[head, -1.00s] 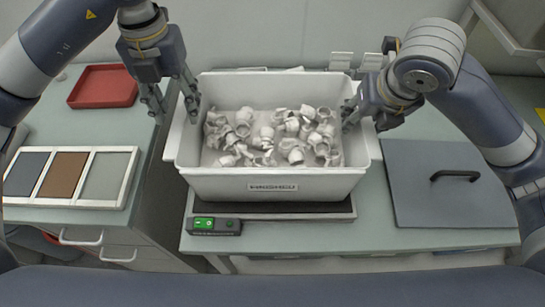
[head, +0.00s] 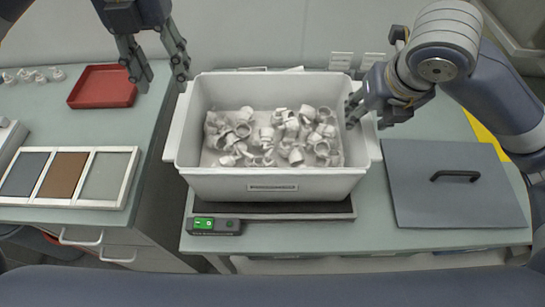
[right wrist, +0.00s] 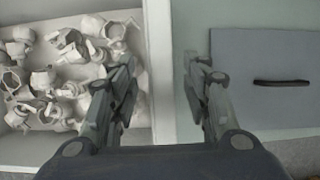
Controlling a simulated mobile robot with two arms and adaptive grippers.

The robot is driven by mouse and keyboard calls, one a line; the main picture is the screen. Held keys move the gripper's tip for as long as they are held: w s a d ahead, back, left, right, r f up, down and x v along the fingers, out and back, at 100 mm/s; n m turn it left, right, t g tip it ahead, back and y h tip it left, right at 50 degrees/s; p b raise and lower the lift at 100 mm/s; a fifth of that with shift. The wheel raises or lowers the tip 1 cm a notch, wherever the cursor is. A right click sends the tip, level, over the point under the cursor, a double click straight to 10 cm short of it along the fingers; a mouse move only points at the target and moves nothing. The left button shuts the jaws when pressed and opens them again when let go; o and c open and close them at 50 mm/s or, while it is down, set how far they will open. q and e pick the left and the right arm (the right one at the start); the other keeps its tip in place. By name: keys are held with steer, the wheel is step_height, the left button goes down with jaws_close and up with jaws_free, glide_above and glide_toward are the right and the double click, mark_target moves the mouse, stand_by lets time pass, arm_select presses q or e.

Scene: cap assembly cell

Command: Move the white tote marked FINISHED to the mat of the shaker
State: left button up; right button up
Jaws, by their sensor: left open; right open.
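The white tote (head: 270,180) is full of white caps (head: 275,135) and stands on a dark mat (head: 290,211) with a green-lit control box (head: 214,225) at its front. The label on its front is too small to read. My left gripper (head: 160,82) is open and empty, above and left of the tote, apart from it. My right gripper (head: 352,108) is open at the tote's right wall. In the right wrist view its fingers (right wrist: 160,90) lie on either side of the tote's rim (right wrist: 158,60), not closed on it.
A red tray (head: 103,87) and loose white pieces (head: 35,75) lie on the left bench. A three-panel frame (head: 68,178) lies nearer. A grey board with a black handle (head: 440,205) lies right of the tote. A gap separates the left bench from the tote's table.

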steer(key=v, duration=0.9)
steer(key=shift+r, duration=0.2)
stand_by(0.3)
